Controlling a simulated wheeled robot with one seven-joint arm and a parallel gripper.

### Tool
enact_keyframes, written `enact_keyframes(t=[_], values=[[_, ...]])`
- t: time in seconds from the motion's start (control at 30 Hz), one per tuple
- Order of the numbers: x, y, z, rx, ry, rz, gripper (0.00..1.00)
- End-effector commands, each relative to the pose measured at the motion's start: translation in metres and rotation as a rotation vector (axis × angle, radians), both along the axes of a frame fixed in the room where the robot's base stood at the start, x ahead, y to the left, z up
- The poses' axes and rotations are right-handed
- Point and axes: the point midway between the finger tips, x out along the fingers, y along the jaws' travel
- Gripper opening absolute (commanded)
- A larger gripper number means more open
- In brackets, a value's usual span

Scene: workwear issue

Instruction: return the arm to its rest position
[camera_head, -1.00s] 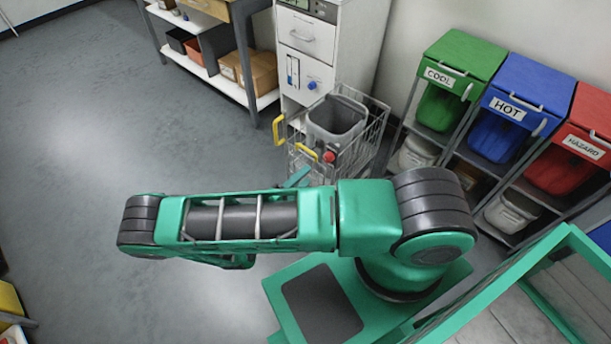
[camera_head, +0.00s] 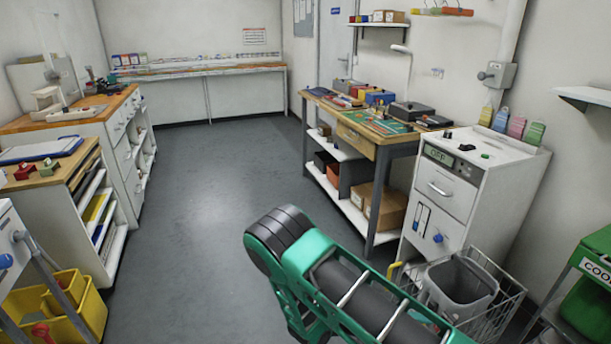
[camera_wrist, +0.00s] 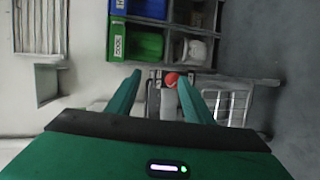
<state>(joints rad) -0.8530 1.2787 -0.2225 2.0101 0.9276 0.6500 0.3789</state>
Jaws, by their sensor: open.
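My green arm shows at the bottom of the head view, its dark-banded joint raised in front of the floor and the wire cart. The end of the arm is out of that view. In the wrist view my gripper (camera_wrist: 154,98) has its two green fingers apart, with nothing held between them. Beyond the fingertips are a red round knob (camera_wrist: 171,80) and part of the wire cart (camera_wrist: 236,98), apart from the fingers.
A wire cart with a grey bin (camera_head: 460,288) stands beside the white cabinet (camera_head: 472,190). A workbench (camera_head: 386,140) stands behind it. Counters (camera_head: 75,125) and a yellow bucket (camera_head: 75,305) are at left. The grey floor (camera_head: 215,185) between is clear.

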Motion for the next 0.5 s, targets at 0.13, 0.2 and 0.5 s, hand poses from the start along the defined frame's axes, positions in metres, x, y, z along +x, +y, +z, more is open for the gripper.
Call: enact_keyframes(t=[0.13,0.2,0.5], values=[[-0.002,-0.012,0.032,0.106,0.006,-0.116,0.47],[-0.004,-0.018,0.046,0.155,0.010,-0.164,0.47],[-0.021,-0.045,0.107,0.369,0.008,-0.346,0.47]])
